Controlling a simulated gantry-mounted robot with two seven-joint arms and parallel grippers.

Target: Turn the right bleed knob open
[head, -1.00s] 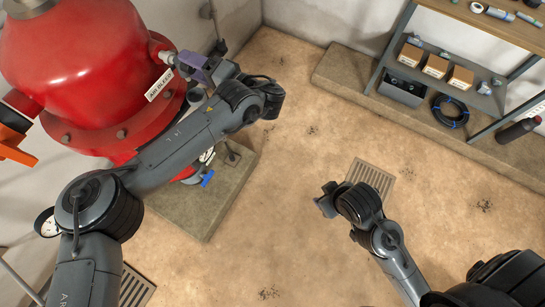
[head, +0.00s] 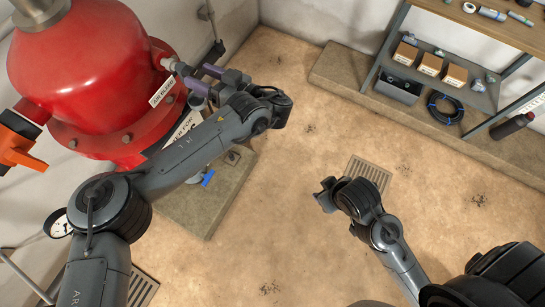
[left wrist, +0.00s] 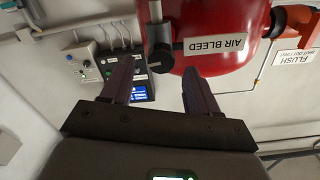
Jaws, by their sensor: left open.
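The red tank (head: 95,65) carries an "AIR BLEED" label (head: 162,91) beside a small metal bleed fitting (head: 168,62). In the left wrist view, the dark bleed knob (left wrist: 160,58) hangs on its fitting next to the label (left wrist: 214,45). My left gripper (head: 203,79) is open beside the fitting, with its two purple fingers apart. In the left wrist view, the knob lies ahead of the gap between the fingers (left wrist: 160,88), and nothing is gripped. My right gripper (head: 321,194) hangs over the floor, away from the tank; its jaw opening is unclear.
A concrete plinth (head: 215,205) with a blue-handled valve (head: 208,178) is below my left arm. A grey control box (left wrist: 140,85) and a "FLUSH" sign (left wrist: 297,57) show in the left wrist view. A shelf (head: 470,92) stands at right. The middle floor is clear.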

